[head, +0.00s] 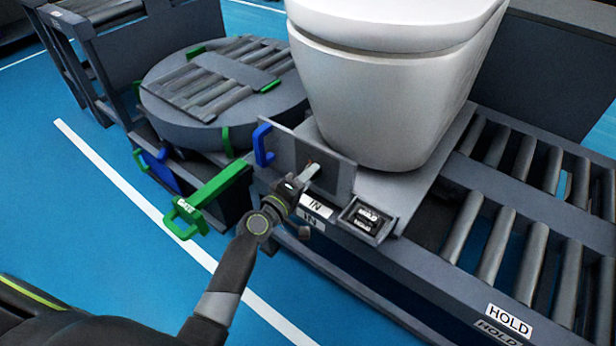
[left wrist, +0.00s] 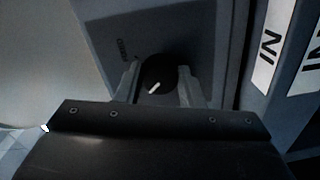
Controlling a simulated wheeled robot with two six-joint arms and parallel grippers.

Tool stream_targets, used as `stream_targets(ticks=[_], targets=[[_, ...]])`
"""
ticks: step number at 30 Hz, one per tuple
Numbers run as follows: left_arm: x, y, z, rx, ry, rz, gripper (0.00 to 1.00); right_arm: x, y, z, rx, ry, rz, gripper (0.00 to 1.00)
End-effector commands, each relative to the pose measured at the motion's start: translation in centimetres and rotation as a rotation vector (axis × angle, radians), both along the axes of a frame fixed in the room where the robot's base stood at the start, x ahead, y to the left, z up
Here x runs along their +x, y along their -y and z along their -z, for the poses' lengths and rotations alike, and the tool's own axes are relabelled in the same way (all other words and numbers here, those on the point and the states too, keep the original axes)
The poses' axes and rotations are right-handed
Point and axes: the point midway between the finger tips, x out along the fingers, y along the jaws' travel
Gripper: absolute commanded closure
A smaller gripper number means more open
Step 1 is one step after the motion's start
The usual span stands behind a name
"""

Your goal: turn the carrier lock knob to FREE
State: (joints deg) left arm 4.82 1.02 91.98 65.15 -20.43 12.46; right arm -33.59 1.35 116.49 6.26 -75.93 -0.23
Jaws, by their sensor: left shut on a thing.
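The carrier lock knob (left wrist: 157,76) is a round black knob with a white pointer line, set on a dark grey panel in the left wrist view. My left gripper (left wrist: 157,84) has one finger on each side of the knob and is shut on it. The pointer line slants up to the right in that view. A small label beside the knob is too dim to read surely. In the head view my left gripper (head: 312,172) reaches the grey panel (head: 338,176) below the toilet (head: 395,90), and hides the knob there. My right gripper is not in view.
A blue handle (head: 262,145) stands at the panel's left edge. A green handle (head: 205,200) sticks out left of my arm. A round roller turntable (head: 222,90) stands behind.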

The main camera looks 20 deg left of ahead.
Motion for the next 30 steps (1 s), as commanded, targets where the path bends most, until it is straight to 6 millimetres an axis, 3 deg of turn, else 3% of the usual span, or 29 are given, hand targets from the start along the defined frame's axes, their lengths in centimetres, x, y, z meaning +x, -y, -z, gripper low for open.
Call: stream_targets(ticks=[8,9,13,23,30], targets=[[0.0,0.0,0.1,0.000,-0.002,-0.001,0.88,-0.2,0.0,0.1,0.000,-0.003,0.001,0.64],[0.0,0.0,0.1,0.000,-0.002,-0.001,0.62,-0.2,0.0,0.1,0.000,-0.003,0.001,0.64],[0.0,0.0,0.1,-0.001,-0.001,0.000,0.45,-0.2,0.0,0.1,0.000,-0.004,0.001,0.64],[-0.2,-0.1,0.0,0.000,-0.001,0.000,0.44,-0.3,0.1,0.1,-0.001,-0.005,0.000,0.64],[-3.1,-1.1,-0.1,0.001,-0.002,0.000,0.44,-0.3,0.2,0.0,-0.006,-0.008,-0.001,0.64]])
